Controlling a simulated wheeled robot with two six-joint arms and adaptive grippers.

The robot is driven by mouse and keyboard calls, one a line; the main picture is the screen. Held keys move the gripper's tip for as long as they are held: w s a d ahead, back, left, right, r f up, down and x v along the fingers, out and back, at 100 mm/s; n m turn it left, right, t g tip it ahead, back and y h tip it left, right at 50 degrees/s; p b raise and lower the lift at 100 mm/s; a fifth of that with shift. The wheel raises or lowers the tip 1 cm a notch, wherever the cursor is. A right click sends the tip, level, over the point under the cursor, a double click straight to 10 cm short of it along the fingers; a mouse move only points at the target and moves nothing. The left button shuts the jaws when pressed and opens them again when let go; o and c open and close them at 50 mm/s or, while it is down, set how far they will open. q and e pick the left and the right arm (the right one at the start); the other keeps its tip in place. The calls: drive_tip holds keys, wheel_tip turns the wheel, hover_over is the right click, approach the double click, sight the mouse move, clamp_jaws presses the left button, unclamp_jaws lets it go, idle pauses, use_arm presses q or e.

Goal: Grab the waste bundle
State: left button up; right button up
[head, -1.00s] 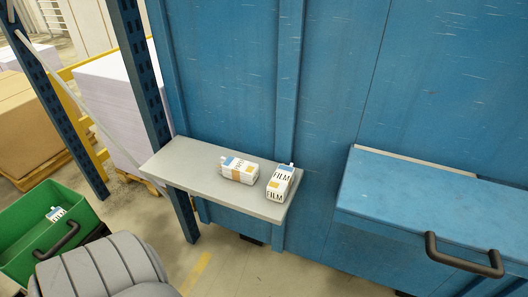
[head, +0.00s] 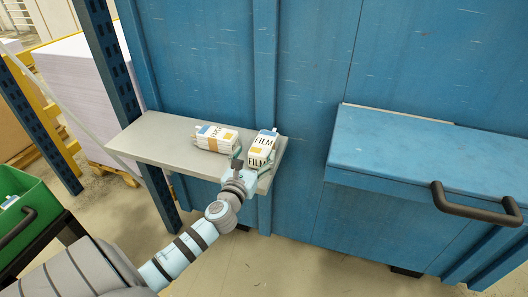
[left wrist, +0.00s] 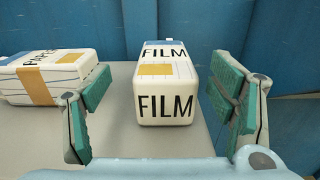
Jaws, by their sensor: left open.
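Two white bundles lie on a grey shelf. The one on the right is marked FILM (head: 262,148), with a blue top edge and a yellow label. The one on the left has an orange band (head: 216,138); its lettering looks like PAPER in the left wrist view (left wrist: 48,76). My left gripper (head: 254,166) is open at the shelf's front edge, at the near end of the FILM bundle. In the left wrist view the FILM bundle (left wrist: 164,92) stands between the spread green-padded fingers, with gaps on both sides. My right gripper is out of view.
The grey shelf (head: 150,148) is clear on its left part. A blue wall stands behind it. A blue ledge with a dark handle (head: 476,208) juts out at the right. A green bin (head: 38,212) holding a small package stands at the lower left.

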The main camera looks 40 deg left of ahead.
sight(262, 144)
use_arm(q)
drive_tip(key=x, duration=0.4)
drive_tip(key=b+x, duration=0.1)
drive_tip(key=x, duration=0.1)
drive_tip(key=shift+w+d+f, duration=0.1)
drive_tip(key=shift+d, duration=0.15)
drive_tip(key=c, duration=1.4)
drive_tip(key=shift+o, duration=0.2)
drive_tip(key=shift+r, duration=0.2)
